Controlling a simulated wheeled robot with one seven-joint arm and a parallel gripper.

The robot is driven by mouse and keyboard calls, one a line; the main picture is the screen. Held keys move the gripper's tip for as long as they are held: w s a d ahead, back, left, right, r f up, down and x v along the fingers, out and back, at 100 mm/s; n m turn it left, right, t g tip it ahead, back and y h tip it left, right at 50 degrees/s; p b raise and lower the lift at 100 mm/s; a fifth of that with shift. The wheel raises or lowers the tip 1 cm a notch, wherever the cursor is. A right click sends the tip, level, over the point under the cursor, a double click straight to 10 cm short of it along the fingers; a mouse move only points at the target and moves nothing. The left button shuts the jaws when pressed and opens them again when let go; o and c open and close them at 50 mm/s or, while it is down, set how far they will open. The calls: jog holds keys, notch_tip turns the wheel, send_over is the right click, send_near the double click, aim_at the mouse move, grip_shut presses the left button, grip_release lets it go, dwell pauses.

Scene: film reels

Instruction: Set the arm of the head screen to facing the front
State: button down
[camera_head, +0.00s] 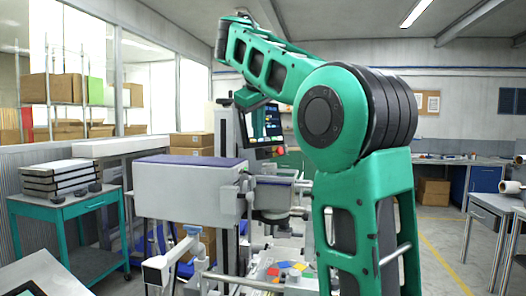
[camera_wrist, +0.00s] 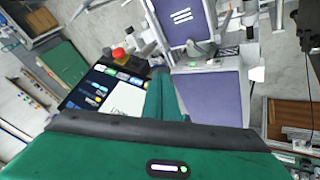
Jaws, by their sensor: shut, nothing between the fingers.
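The head screen (camera_head: 266,124) is a dark panel with lit tiles, left of my arm's big joint in the head view, partly hidden by my arm. It also shows in the wrist view (camera_wrist: 108,96), tilted, with a red knob (camera_wrist: 119,54) at its edge. The screen's arm is mostly hidden. My gripper (camera_wrist: 160,75) reaches up from the bottom of the wrist view, shut and empty, beside the screen's right edge. I cannot tell whether it touches the screen. In the head view my arm's end is just above and left of the screen.
A pale machine with a purple top (camera_head: 188,160) stands left of centre; its purple panels (camera_wrist: 212,95) show right of my gripper. Workbenches line the right.

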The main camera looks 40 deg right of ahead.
jog(key=x, duration=0.7)
jog(key=shift+d+f, duration=0.1)
jog(key=shift+d, duration=0.2)
jog(key=d, duration=0.1)
jog(key=w+d, duration=0.1)
jog(key=d, duration=0.1)
jog(key=shift+f, duration=0.2)
jog(key=shift+w+d, duration=0.1)
jog(key=shift+d, duration=0.4)
